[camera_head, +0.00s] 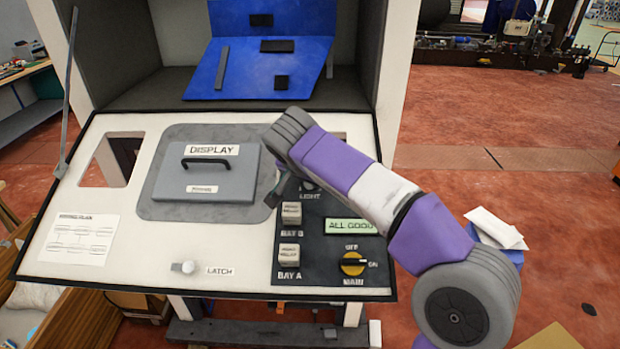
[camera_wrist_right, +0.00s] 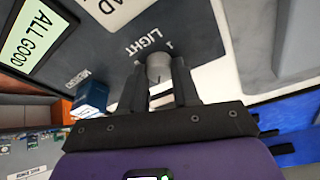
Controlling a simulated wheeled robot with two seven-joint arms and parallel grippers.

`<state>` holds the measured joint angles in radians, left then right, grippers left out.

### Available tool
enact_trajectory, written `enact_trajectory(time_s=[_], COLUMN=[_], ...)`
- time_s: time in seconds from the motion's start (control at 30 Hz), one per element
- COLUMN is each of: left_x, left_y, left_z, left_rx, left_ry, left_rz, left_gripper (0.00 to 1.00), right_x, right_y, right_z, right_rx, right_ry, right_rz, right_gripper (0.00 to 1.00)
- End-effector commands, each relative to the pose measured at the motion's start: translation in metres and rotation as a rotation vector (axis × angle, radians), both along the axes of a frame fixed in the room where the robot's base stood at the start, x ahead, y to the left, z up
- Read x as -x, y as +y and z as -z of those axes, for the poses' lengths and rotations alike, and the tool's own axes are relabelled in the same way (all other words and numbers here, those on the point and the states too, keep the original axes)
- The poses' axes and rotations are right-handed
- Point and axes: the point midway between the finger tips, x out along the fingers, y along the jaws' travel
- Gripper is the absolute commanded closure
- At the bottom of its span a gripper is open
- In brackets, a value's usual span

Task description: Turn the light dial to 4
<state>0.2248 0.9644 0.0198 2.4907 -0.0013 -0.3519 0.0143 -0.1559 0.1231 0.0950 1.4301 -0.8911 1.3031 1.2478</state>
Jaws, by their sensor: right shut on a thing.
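The light dial (camera_wrist_right: 158,66) is a small grey round knob above the "LIGHT" label on the dark control panel (camera_head: 318,232). In the head view it is mostly hidden behind my right arm, with a sliver (camera_head: 309,186) showing just above the label. My right gripper (camera_wrist_right: 158,78) is shut on the dial, one dark finger on each side, in the right wrist view. The dial's numbers are mostly hidden, so its setting cannot be read. My left gripper is not in view.
Beside the dial are the Bay B switch (camera_head: 291,213), the Bay A switch (camera_head: 289,254), a green "ALL GOOD" screen (camera_head: 351,226) and a yellow main knob (camera_head: 353,264). A grey display lid (camera_head: 207,175) with a black handle lies left of the panel. A latch knob (camera_head: 187,267) sits below.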

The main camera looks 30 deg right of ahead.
Motion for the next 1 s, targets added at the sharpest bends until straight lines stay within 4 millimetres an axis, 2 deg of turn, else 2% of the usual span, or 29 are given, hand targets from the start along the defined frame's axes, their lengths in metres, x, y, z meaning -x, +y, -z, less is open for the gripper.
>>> enact_trajectory(time_s=[0.2, 0.5, 1.0], left_x=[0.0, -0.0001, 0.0], left_y=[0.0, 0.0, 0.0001], left_z=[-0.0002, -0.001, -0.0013], left_rx=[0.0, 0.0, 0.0], left_ry=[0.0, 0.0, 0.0], left_rz=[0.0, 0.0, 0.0], left_gripper=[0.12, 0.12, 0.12], right_x=[-0.001, -0.0014, -0.0012], right_y=[0.0007, 0.0006, 0.0009], right_z=[-0.0013, -0.0014, -0.0012], right_rx=[-0.056, -0.106, -0.125], right_ry=[-0.036, -0.068, -0.079], right_rz=[0.161, 0.305, 0.358], right_gripper=[1.0, 1.0, 1.0])
